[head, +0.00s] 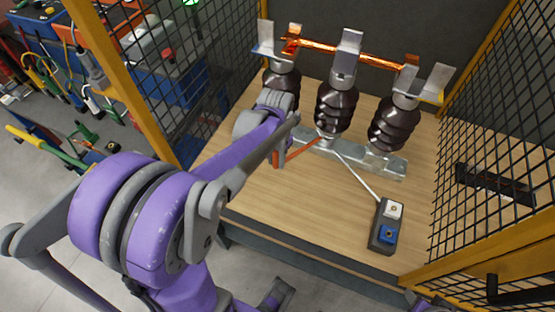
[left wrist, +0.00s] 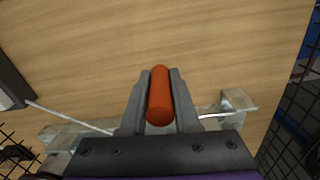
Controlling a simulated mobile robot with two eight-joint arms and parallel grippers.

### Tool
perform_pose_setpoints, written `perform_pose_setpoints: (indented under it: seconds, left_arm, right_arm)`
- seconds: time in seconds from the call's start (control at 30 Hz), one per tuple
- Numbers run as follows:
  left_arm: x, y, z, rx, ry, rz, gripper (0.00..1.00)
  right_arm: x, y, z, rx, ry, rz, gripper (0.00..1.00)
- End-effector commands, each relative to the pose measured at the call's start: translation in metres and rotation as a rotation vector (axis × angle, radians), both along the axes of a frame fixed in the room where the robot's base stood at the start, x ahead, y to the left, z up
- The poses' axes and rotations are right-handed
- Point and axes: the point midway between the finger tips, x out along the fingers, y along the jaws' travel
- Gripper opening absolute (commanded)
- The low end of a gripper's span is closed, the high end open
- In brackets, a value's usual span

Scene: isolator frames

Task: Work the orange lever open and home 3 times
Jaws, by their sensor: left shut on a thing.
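The orange lever (head: 302,148) runs left from the isolator's metal base (head: 380,163). My left gripper (head: 280,145) is shut on its outer part, and my own arm hides some of the grip in the head view. In the left wrist view the lever's rounded orange end (left wrist: 160,95) lies between the two grey fingers (left wrist: 160,105). The isolator has three dark ribbed insulators (head: 335,107) with metal clips on top. A copper bar (head: 370,55) spans from the left post to the right post, behind the middle clip. I cannot tell whether it sits in the clips.
A small box with a white and a blue button (head: 384,226) sits at the wooden table's (head: 275,200) front right, with a pale cable to the base. Black mesh panels (head: 490,150) in yellow frames flank the table. The table's front left is clear.

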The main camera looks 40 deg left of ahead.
Motion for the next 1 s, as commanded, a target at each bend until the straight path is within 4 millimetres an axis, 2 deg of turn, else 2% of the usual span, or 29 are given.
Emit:
perform_pose_setpoints:
  seconds: [0.13,0.17,0.3,0.67,0.77,1.0]
  left_arm:
    - [0.001,0.004,0.001,0.008,-0.003,0.004,0.0]
    - [0.001,0.004,0.001,0.008,-0.003,0.004,0.33]
    - [0.001,0.003,0.001,0.005,-0.002,0.004,0.59]
    - [0.001,0.002,0.005,0.003,-0.001,0.002,0.59]
    - [0.001,0.002,0.016,0.003,-0.001,0.003,0.59]
    - [0.001,0.002,0.065,0.004,-0.002,0.003,0.59]
  right_arm:
    - [0.0,0.0,0.0,0.0,0.0,0.0,0.52]
    - [0.0,0.0,0.0,0.0,0.0,0.0,0.52]
    - [0.0,0.0,0.0,0.0,0.0,0.0,0.52]
    - [0.0,0.0,0.001,0.0,0.0,0.0,0.52]
    - [0.0,0.0,0.003,0.0,-0.001,0.0,0.52]
    - [0.002,0.0,0.01,0.0,-0.004,0.0,0.52]
